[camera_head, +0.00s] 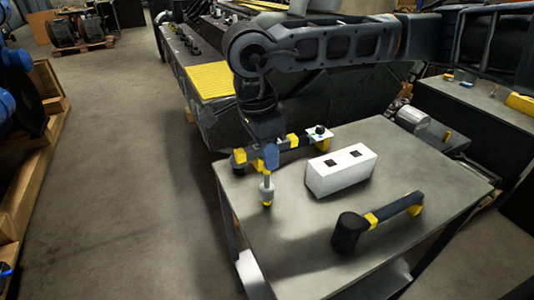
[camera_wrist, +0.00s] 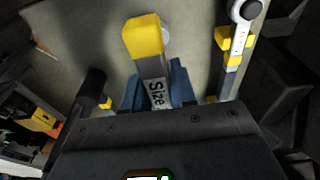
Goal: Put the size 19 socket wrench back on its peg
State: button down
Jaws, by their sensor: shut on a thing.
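My gripper (camera_head: 268,160) has blue fingers and is shut on a socket wrench, which hangs about upright near the table's left edge. In the head view the held wrench (camera_head: 266,191) shows a pale grey part with a yellow end. In the wrist view the held wrench (camera_wrist: 144,38) has a yellow end and a grey label reading "Size"; the number is hidden. The blue fingers of my gripper (camera_wrist: 156,92) sit on either side of it. I cannot make out the peg, or tell whether the wrench touches the tabletop.
The grey table (camera_head: 300,240) also bears a white block (camera_head: 340,172) with two dark square openings. Another yellow-and-dark tool (camera_head: 292,141) lies behind my gripper. The table's front left is clear.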

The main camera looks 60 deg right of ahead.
jog(key=shift+f, duration=0.1)
dwell(0.3)
jog(key=shift+f+b, duration=1.1)
jog(key=shift+b, duration=0.4)
jog(key=shift+c, duration=1.4)
grip_release()
jog(key=shift+r, duration=0.2)
jog(key=shift+r+p, duration=1.35)
jog(key=shift+r, duration=3.05)
